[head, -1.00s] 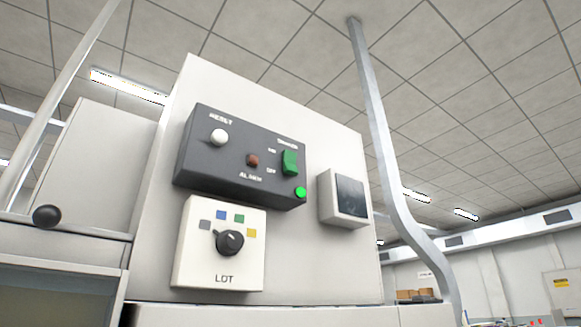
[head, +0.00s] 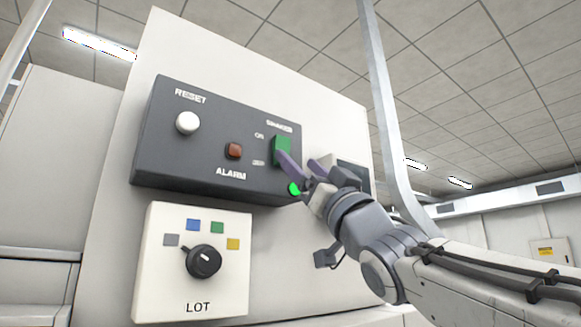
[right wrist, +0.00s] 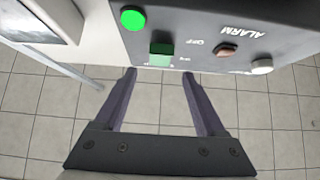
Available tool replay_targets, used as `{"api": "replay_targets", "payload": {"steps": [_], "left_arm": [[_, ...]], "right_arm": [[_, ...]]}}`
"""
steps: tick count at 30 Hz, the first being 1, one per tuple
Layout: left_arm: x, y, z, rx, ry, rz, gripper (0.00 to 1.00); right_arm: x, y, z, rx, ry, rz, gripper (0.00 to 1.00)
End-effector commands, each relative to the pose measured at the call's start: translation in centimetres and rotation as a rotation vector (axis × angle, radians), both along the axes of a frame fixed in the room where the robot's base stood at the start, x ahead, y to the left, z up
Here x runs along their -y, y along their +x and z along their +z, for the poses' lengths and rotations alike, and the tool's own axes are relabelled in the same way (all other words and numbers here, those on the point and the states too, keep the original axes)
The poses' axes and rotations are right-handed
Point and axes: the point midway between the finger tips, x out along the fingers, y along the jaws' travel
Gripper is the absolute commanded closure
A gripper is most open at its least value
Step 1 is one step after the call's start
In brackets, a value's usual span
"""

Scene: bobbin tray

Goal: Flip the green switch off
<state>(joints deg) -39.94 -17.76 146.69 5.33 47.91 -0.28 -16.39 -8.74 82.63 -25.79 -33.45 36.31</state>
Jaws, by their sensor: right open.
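The green switch (head: 281,148) is at the right end of a dark control panel (head: 160,150), beside ON and OFF labels. It also shows in the right wrist view (right wrist: 160,52). A round green lamp (head: 294,188) below it is lit. My right gripper (head: 298,160) is open in front of the switch, and one finger overlaps its lower right edge in the head view. In the right wrist view the fingertips (right wrist: 158,72) are spread to either side of the switch. I cannot tell whether they touch it. My left gripper is not in view.
The panel also holds a white RESET button (head: 187,123) and a reddish ALARM light (head: 233,151). Below it is a white LOT box (head: 150,290) with a black knob (head: 203,262). A grey pipe (head: 383,90) stands on the right, near my right arm.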

Motion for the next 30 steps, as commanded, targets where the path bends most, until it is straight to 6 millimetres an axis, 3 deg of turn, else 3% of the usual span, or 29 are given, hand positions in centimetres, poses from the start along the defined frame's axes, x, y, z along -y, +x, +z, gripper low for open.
{"api": "replay_targets", "payload": {"steps": [1,9,22,27,28,30], "left_arm": [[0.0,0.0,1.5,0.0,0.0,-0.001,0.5],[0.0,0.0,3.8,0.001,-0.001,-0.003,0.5],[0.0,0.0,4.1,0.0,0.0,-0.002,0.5],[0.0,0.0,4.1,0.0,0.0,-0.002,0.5],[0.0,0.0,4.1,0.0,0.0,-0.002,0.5],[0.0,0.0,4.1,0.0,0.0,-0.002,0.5]], "right_arm": [[-0.5,0.6,1.4,-0.002,-0.001,0.002,0.28],[-1.9,2.7,3.6,-0.002,-0.001,-0.001,0.28],[-2.1,3.2,3.8,-0.001,-0.001,-0.004,0.28],[-2.1,3.1,3.8,-0.001,-0.001,-0.004,0.93],[-2.0,3.1,3.8,-0.001,-0.001,-0.004,1.0],[-2.0,3.1,3.8,0.0,-0.001,-0.005,1.0]]}}
